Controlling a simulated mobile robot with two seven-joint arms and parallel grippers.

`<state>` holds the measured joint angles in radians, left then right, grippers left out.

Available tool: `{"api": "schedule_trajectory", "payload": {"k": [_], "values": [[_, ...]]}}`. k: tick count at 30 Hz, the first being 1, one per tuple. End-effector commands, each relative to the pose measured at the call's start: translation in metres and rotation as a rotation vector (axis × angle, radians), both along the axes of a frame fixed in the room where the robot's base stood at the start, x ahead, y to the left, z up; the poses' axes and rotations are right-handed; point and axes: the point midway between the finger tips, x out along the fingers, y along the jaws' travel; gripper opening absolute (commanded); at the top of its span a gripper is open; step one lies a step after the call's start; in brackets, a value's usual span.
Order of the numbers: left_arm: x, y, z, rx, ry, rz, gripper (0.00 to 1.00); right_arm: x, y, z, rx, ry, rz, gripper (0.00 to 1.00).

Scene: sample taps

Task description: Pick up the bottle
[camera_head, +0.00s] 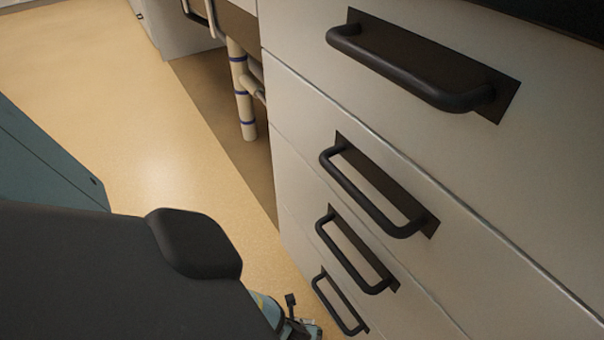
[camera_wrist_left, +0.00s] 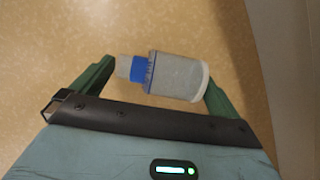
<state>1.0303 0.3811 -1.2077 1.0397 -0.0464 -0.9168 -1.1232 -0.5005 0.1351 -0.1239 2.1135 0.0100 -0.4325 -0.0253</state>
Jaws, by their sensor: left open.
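A bottle (camera_wrist_left: 177,77) shows in the left wrist view, lying on its side, with a pale, translucent body and a blue band by its neck and cap at the left. My left gripper (camera_wrist_left: 158,73) is open, with one green finger near the cap end and the other near the base end. The bottle spans the gap between the fingertips in the picture. I cannot tell whether the fingers touch it or how far beyond them it is. The head view does not show the bottle. My right gripper is not in view.
A white cabinet with several drawers and dark bar handles (camera_head: 372,190) fills the right of the head view. Pale pipes (camera_head: 242,90) stand at its far end. A pale vertical surface (camera_wrist_left: 290,60) borders the wrist view's right.

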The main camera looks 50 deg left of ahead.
Motion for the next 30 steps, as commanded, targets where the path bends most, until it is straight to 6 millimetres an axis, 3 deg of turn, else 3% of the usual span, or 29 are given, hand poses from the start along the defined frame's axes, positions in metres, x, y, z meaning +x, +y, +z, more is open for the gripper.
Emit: {"api": "schedule_trajectory", "payload": {"k": [4, 12, 22, 30], "values": [[0.000, 0.000, 0.001, -0.001, -0.001, 0.000, 0.99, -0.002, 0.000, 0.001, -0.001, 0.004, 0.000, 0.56], [0.000, 0.000, 0.001, -0.001, -0.001, 0.000, 0.67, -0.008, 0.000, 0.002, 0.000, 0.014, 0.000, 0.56], [0.000, 0.000, 0.008, -0.001, -0.001, -0.001, 0.67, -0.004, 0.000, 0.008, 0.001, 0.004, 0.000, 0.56], [0.001, 0.000, 0.051, -0.001, -0.004, -0.001, 0.67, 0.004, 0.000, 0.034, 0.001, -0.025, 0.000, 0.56]]}}
